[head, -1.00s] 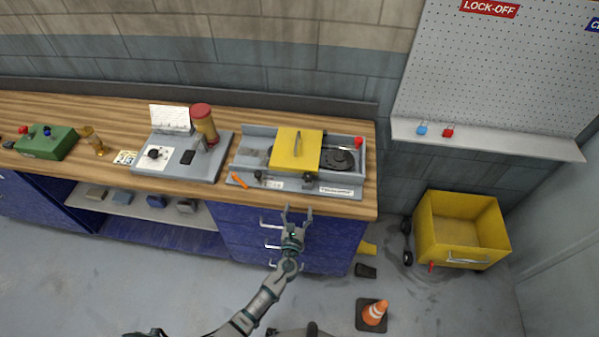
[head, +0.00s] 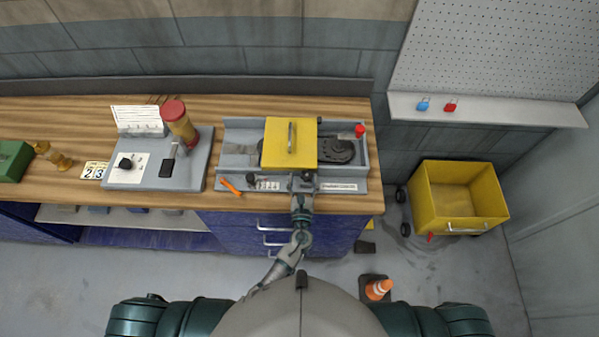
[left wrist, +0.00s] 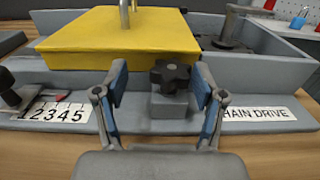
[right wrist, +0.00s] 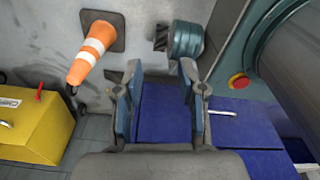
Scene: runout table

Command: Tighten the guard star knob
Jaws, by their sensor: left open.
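The black star knob (left wrist: 170,77) sits on a small grey block at the front of the chain drive unit, beside the yellow guard (left wrist: 115,38). The yellow guard also shows in the head view (head: 290,143), down over the grey housing. My left gripper (left wrist: 160,85) is open, its blue-padded fingers spread to either side of the knob, apparently not touching it. In the head view my left gripper (head: 303,188) is at the housing's front edge and largely covers the knob. My right gripper (right wrist: 160,85) is open and empty, low by blue drawer fronts.
A CHAIN DRIVE label (left wrist: 255,114) and a number plate (left wrist: 56,116) flank the knob. An orange tool (head: 230,187) lies at the housing's left front. A grey panel with a lever (head: 168,165) stands left. A yellow cart (head: 458,193) and a cone (head: 378,289) are on the floor.

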